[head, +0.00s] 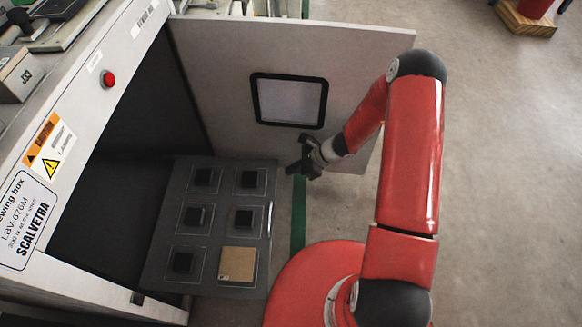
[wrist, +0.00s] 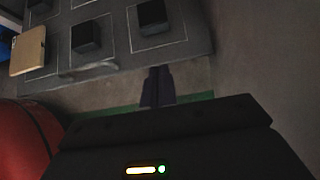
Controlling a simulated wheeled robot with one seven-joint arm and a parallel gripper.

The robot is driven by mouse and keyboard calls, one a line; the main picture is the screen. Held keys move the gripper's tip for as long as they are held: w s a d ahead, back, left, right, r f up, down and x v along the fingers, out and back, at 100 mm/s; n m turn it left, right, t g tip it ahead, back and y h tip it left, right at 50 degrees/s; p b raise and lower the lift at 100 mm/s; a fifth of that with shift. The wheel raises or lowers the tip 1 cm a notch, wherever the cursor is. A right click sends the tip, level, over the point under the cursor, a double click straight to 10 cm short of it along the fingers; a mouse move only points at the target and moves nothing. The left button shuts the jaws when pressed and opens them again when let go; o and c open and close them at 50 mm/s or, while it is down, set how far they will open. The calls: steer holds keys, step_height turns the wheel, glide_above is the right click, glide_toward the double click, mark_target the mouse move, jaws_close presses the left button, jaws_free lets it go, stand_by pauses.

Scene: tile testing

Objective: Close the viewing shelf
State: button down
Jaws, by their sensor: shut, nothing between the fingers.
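The viewing shelf (head: 225,282) is a dark grey slab that sticks out of the viewing box (head: 60,270) on the left in the head view. It has several marked squares with black blocks and one tan tile (head: 237,264). In the wrist view the shelf (wrist: 195,58) fills the upper left, with the tan tile (wrist: 28,50) at its far left. My gripper (head: 295,169) is shut and empty, just right of the shelf's outer edge near its upper corner. In the wrist view its fingertips (wrist: 158,72) are by that edge; I cannot tell whether they touch it.
The box's door (head: 220,75), with a small window (head: 290,100), stands open behind the shelf and my gripper. A red button (head: 108,79) is on the box front. A green floor stripe (head: 298,215) runs beside the shelf.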

mark_target(258, 179)
steer(key=b+x, duration=0.1)
steer(key=x, duration=0.6)
steer(key=shift+a+f, duration=0.1)
steer(key=shift+a, duration=0.1)
steer(key=shift+w+a, duration=0.15)
steer(key=shift+a, duration=1.6)
